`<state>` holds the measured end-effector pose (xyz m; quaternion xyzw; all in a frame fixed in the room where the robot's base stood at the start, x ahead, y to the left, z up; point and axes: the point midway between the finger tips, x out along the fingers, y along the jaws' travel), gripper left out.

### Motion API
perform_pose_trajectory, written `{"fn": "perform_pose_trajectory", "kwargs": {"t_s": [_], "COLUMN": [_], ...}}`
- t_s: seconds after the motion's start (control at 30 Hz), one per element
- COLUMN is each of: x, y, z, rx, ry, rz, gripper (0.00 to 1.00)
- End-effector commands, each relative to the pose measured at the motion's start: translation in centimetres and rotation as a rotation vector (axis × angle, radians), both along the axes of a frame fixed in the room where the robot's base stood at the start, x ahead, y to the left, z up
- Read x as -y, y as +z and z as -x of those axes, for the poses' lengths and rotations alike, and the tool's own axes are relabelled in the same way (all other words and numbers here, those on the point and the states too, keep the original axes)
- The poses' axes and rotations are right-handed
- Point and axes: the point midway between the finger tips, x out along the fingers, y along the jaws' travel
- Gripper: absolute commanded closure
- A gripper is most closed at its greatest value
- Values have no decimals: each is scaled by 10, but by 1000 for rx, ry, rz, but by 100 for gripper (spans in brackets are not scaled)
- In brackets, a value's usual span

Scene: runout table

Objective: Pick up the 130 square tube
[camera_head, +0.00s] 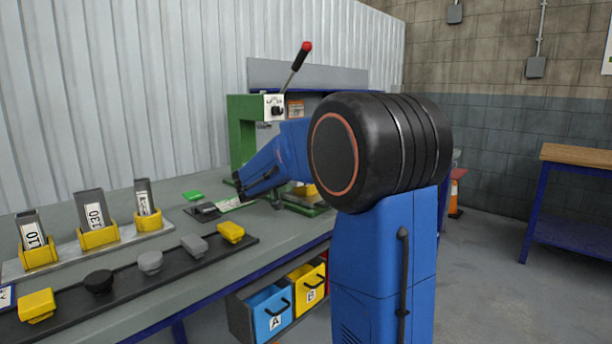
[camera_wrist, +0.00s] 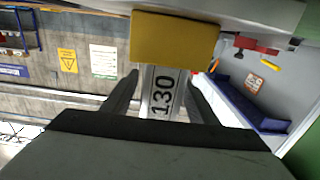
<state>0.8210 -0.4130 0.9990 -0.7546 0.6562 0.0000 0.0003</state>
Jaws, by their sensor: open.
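The 130 square tube (camera_head: 92,208) is grey with a white label and stands tilted in the middle yellow holder (camera_head: 99,237) of a row in the head view. In the wrist view the tube (camera_wrist: 162,95) shows between my two fingers, with a yellow block (camera_wrist: 174,38) at its far end. My gripper (camera_head: 242,188) is at the end of the blue arm, to the right of the tube, with a clear gap in the head view. The gripper's fingers (camera_wrist: 164,100) are apart in the wrist view. The wrist view hides the tube's near end behind my gripper body.
The 110 tube (camera_head: 33,231) stands left of it, and another tube (camera_head: 144,196) stands right. A dark strip (camera_head: 128,290) with yellow, black and grey knobs runs along the front. A green press (camera_head: 240,130) stands behind my arm. Bins (camera_head: 270,310) hang below the table.

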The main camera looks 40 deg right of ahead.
Motion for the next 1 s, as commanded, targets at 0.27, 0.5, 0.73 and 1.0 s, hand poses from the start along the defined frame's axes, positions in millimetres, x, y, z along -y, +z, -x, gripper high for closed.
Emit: {"fn": "perform_pose_trajectory", "kwargs": {"t_s": [0.27, 0.5, 0.73, 1.0], "x": [0, 0, -1, 0], "y": [0, 1, 18, 67], "z": [0, 0, 0, 0], "rx": [0, 0, 3, 4], "ry": [0, 0, 0, -1], "rz": [0, 1, 2, 1], "gripper": [90, 95, 95, 95]}}
